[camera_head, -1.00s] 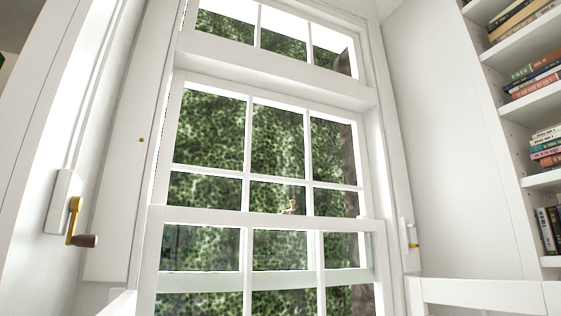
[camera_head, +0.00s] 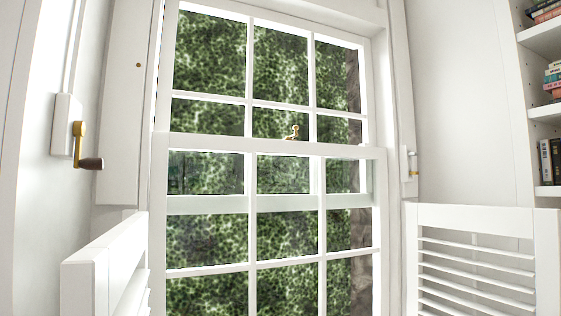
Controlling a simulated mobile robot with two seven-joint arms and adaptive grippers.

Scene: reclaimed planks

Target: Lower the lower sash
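The lower sash (camera_head: 272,148) is a white frame with several panes, in the middle of the head view. Its top rail sits partway up the window, overlapping the upper sash (camera_head: 210,97) behind it. A rail of the upper sash shows through the lower sash's top panes. A small brass latch (camera_head: 294,132) stands at the top rail of the lower sash. The bottom of the lower sash is below the picture. Neither of my grippers is in view.
White louvred shutters stand open at the lower left (camera_head: 105,270) and lower right (camera_head: 480,262). A brass crank with a dark knob (camera_head: 82,147) is on the left wall. A white fitting (camera_head: 409,165) is on the right jamb. Bookshelves (camera_head: 545,115) are at the right edge.

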